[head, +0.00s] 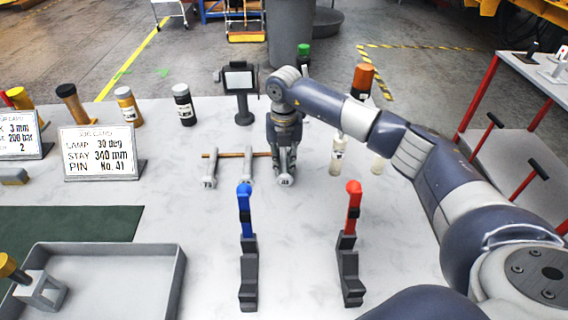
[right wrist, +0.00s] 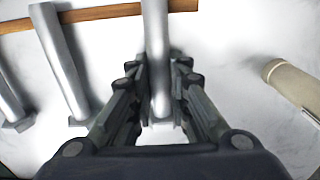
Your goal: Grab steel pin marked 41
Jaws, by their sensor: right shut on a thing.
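Three steel pins lie side by side in the head view, across a thin wooden strip (head: 228,154). They are the left pin (head: 209,172), the middle pin (head: 247,172) and the right pin (head: 286,181). Numbers on their end faces are too small to read surely. My right gripper (head: 284,165) points down over the right pin and is shut on it. In the right wrist view the held pin (right wrist: 157,50) runs between my fingers (right wrist: 159,112); another pin (right wrist: 63,65) lies apart to the left. My left gripper is not in view.
A card (head: 98,152) reads "PIN No. 41". Blue (head: 246,215) and red (head: 352,215) handled clamps stand in front of the pins. A grey tray (head: 178,280) is at front left. Pale bottles (head: 337,158) stand right of the gripper; a small screen stand (head: 240,85) is behind.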

